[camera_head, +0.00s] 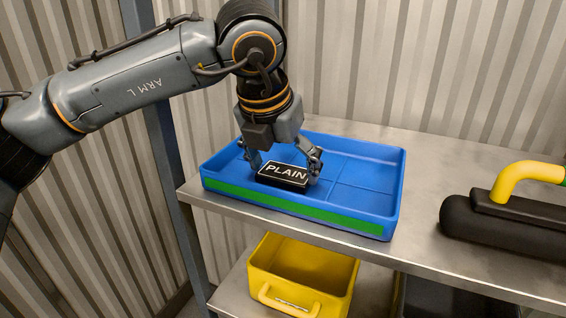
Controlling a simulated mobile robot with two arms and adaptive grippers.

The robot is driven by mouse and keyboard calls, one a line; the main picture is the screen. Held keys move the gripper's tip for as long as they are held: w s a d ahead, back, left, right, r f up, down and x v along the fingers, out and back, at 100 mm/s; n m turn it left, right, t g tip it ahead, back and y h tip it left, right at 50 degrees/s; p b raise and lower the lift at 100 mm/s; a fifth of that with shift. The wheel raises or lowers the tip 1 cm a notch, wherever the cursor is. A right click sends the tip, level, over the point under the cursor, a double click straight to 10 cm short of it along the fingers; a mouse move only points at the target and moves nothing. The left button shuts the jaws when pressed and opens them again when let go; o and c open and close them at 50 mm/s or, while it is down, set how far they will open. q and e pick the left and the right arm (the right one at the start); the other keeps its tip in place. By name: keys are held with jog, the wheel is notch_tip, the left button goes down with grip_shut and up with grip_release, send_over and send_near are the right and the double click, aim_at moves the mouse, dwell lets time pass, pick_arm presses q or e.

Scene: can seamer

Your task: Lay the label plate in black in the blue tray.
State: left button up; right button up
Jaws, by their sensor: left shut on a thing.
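The black label plate (282,174) reads "PLAIN" in white letters. My left gripper (285,172) is shut on it, with one finger at each end of the plate. The plate is over the left half of the blue tray (370,178), low within its walls. I cannot tell whether the plate touches the tray floor. The tray has a green strip on its front wall and stands on the metal shelf. My right gripper is not in view.
A black object with a yellow handle (520,178) lies on the metal shelf (425,258) at the right. A yellow bin (300,282) stands on the lower shelf. A corrugated wall is behind. The tray's right half is empty.

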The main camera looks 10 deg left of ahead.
pick_arm(q)
jog(key=o, duration=0.7)
jog(key=shift+f, duration=0.1)
jog(key=shift+w+a, duration=0.1)
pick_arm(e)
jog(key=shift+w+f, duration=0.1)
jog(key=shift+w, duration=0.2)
pick_arm(q)
jog(key=shift+r, duration=0.45)
jog(key=b+v, duration=0.2)
jog(key=v, duration=0.9)
jog(key=shift+s+r, duration=0.15)
jog(key=shift+s, duration=0.15)
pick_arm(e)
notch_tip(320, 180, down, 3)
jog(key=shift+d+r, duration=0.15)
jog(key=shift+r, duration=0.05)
